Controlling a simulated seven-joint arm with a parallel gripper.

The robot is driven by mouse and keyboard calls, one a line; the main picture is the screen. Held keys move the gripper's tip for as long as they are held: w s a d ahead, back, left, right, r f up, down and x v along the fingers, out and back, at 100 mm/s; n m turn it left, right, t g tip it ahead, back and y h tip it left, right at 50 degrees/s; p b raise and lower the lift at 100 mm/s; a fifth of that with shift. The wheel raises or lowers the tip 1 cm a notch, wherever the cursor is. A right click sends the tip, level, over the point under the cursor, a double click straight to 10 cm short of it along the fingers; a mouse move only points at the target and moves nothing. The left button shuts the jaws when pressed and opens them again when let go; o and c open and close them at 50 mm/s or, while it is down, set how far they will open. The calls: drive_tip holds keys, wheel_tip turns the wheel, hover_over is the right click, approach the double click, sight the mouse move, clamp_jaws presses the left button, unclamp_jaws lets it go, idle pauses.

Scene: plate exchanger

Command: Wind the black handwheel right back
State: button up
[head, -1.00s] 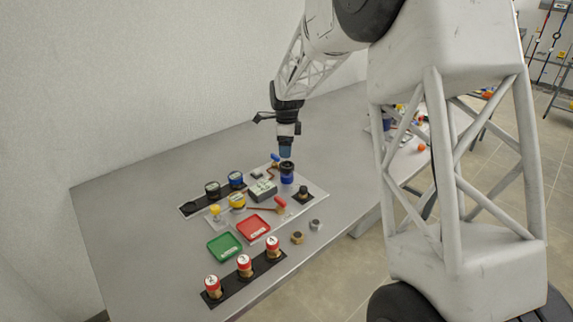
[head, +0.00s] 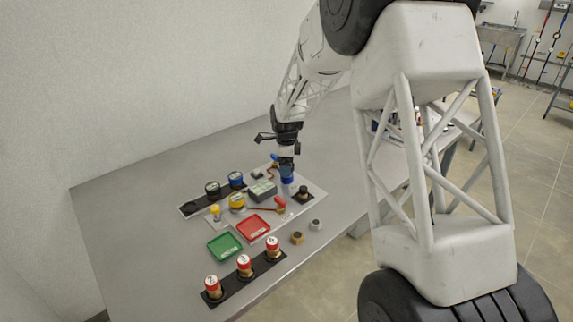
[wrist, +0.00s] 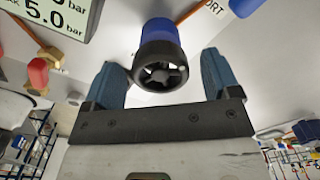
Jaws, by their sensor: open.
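The black handwheel (wrist: 160,74) is a small spoked round wheel with a dark rim on a blue body (wrist: 160,32), seen end-on in the wrist view. My gripper (wrist: 159,60) is open, with one blue-grey finger on each side of the wheel. A narrow gap seems to show at each finger; contact cannot be told. In the head view my gripper (head: 286,166) points down right above the blue body (head: 287,181), and the wheel is mostly hidden by the fingers.
A black knob on a dark base (head: 303,193) stands close on the right. A grey display box (head: 263,190) and a red-handled valve (head: 280,203) are near on the left and front. Red (head: 253,228) and green (head: 224,246) trays lie farther forward.

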drive_tip(key=c, duration=0.9)
